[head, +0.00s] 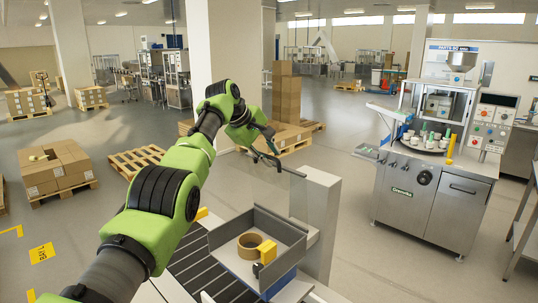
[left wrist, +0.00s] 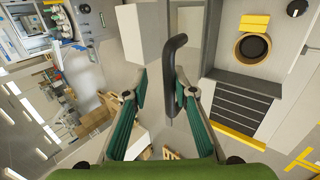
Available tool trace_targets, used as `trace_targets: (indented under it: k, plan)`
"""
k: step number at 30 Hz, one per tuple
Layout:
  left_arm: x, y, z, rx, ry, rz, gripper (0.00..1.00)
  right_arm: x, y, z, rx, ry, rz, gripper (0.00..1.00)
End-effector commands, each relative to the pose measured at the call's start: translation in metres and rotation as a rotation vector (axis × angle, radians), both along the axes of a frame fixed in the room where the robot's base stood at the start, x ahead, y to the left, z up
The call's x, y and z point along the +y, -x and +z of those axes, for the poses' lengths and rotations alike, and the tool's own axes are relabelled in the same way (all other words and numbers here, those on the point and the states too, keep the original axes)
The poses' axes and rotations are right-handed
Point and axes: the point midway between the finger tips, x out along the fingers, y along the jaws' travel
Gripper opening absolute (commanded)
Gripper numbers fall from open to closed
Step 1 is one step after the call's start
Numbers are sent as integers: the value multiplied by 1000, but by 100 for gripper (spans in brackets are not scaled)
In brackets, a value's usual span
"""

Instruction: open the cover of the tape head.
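The tape head is a grey open-topped housing (head: 275,225) with a brown tape roll (head: 249,246) and a yellow block (head: 267,251) in it. The roll also shows in the left wrist view (left wrist: 252,47). A clear panel (head: 282,190), which looks like the cover, stands upright at the housing's far side. A dark bent handle (left wrist: 172,75) lies between the fingers of my left gripper (left wrist: 160,85). The fingers are apart, with a gap between the left finger and the handle. The left gripper is above the panel in the head view (head: 264,145). My right gripper is not in view.
A white post (head: 320,215) stands right beside the housing. A black roller conveyor (head: 205,265) lies in front. A steel filling machine (head: 430,190) is at the right. Pallets with cardboard boxes (head: 58,168) stand at the left and back. Open floor lies between.

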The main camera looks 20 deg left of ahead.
Motion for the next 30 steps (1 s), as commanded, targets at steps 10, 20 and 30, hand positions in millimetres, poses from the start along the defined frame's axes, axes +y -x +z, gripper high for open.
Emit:
trace_targets:
  k: [10, 20, 30]
  plan:
    - [5, 11, 17, -5, -1, 0, 25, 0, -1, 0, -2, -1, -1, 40]
    - [20, 52, 69, -4, 0, 1, 25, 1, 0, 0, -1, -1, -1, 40]
    - [26, 71, 92, 0, -1, 1, 25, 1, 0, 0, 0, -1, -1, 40]
